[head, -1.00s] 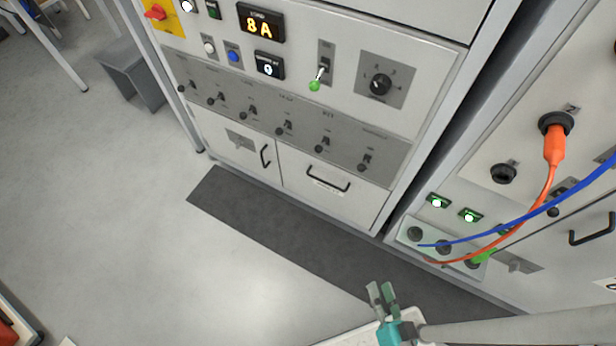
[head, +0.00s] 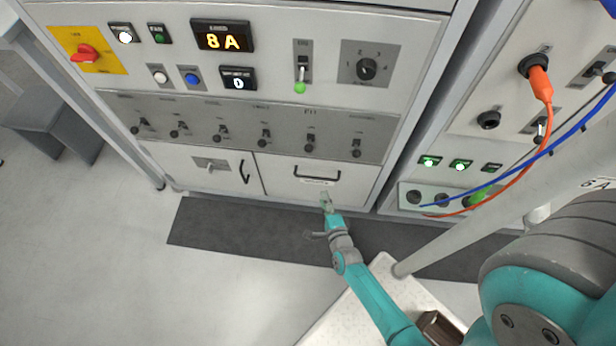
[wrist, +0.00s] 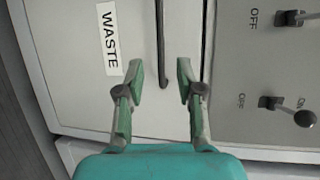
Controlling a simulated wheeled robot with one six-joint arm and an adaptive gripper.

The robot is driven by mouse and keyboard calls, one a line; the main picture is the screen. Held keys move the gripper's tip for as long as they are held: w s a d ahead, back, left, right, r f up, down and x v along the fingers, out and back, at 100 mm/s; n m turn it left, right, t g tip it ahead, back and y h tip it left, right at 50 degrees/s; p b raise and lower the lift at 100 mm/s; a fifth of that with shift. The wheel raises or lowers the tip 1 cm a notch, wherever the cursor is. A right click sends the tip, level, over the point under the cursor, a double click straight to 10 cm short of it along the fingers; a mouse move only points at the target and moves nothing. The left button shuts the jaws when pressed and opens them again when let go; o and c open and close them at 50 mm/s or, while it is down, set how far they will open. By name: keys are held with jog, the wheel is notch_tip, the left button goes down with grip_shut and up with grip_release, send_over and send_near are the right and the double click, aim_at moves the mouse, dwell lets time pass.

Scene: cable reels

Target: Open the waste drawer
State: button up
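The waste drawer (head: 300,186) is a pale grey front low on the cabinet, with a dark bar handle (head: 318,176) near its top edge. It appears shut. In the wrist view its WASTE label (wrist: 109,38) shows at left, and the black handle (wrist: 162,45) runs down the picture from the top edge. My gripper (wrist: 160,85) is open; the lower end of the handle shows between its two green fingers, and I see no contact. In the head view my gripper (head: 326,203) is in front of the drawer's lower part, below the handle.
Left of the drawer is a small door (head: 205,165) with a vertical handle. Above runs a row of toggle switches (head: 220,132). A second cabinet with orange and blue cables (head: 536,80) stands at right. A dark mat (head: 230,232) lies on the floor in front.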

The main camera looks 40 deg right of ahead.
aim_at(317, 178)
jog(key=x, duration=1)
jog(key=shift+w+d, duration=0.1)
jog(key=shift+w, duration=0.1)
jog(key=shift+c, duration=0.3)
grip_shut()
